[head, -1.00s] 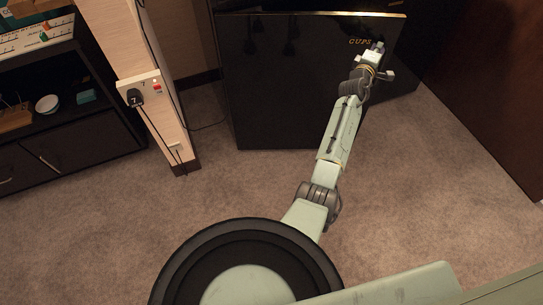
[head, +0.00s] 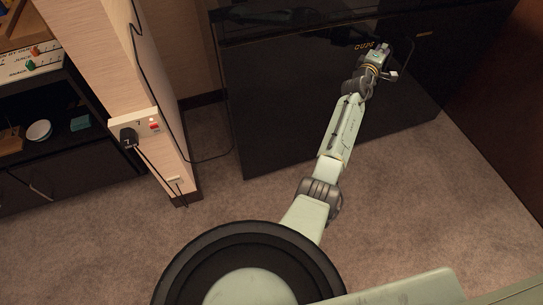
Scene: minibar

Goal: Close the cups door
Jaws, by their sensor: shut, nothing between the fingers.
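The black cups door (head: 300,110) with its gold "CUPS" lettering is in the upper middle of the head view. It looks nearly in line with the dark cabinet front; whether it is fully shut I cannot tell. My gripper (head: 386,49) is shut and empty at the door's upper right part, just right of the lettering. It is close to the door face, but I cannot tell whether it touches. My wrist hides a little of the door.
A wood-panelled post with a power socket (head: 133,128), a plug and hanging cables stands to the left. Dark shelves (head: 75,150) with a small white bowl (head: 39,131) are further left. A dark brown panel (head: 505,110) closes the right side. Carpet (head: 420,220) is clear in front.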

